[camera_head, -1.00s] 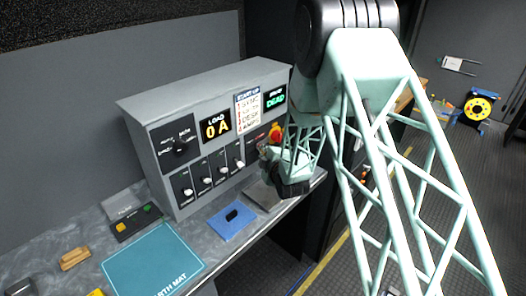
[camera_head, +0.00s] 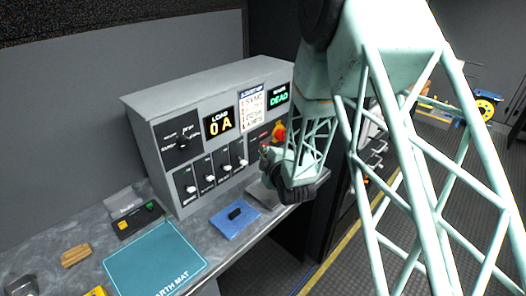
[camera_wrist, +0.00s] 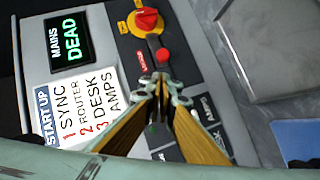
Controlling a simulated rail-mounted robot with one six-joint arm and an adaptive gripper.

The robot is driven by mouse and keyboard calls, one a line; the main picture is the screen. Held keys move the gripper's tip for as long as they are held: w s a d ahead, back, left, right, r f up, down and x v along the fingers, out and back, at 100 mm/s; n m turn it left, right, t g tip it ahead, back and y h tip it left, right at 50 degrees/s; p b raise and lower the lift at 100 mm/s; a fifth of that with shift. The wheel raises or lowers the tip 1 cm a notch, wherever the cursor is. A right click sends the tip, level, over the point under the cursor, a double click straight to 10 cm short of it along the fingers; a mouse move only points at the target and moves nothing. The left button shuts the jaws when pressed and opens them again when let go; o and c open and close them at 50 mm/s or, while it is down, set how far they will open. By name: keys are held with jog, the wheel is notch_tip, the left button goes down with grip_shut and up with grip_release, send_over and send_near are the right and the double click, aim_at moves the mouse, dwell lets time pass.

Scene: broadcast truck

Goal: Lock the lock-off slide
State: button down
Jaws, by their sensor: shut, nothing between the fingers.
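A red rotary handle on a yellow plate (camera_wrist: 147,20) sits on the grey panel; in the head view it shows as a small red and yellow switch (camera_head: 279,132). Just below it in the wrist view is a round red knob (camera_wrist: 162,54) beside a small red label, too small to read surely; it looks like the lock-off slide. My gripper (camera_wrist: 160,85) is shut and empty, its tips close to the knob on the side away from the handle. I cannot tell whether they touch. In the head view my gripper (camera_head: 265,152) is at the panel's right end, partly hidden by my wrist.
The grey console (camera_head: 160,110) carries a load display (camera_head: 218,123) reading 0 A, a mains display (camera_head: 279,97) reading DEAD, a start-up list (camera_head: 251,107) and several breaker switches (camera_head: 207,178). On the bench lie a blue pad (camera_head: 235,222) with a black piece and an earth mat (camera_head: 155,262).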

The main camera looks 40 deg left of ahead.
jog(key=v, duration=0.6)
jog(key=shift+s+d+r, duration=0.2)
jog(key=shift+s, duration=0.1)
dwell(0.4)
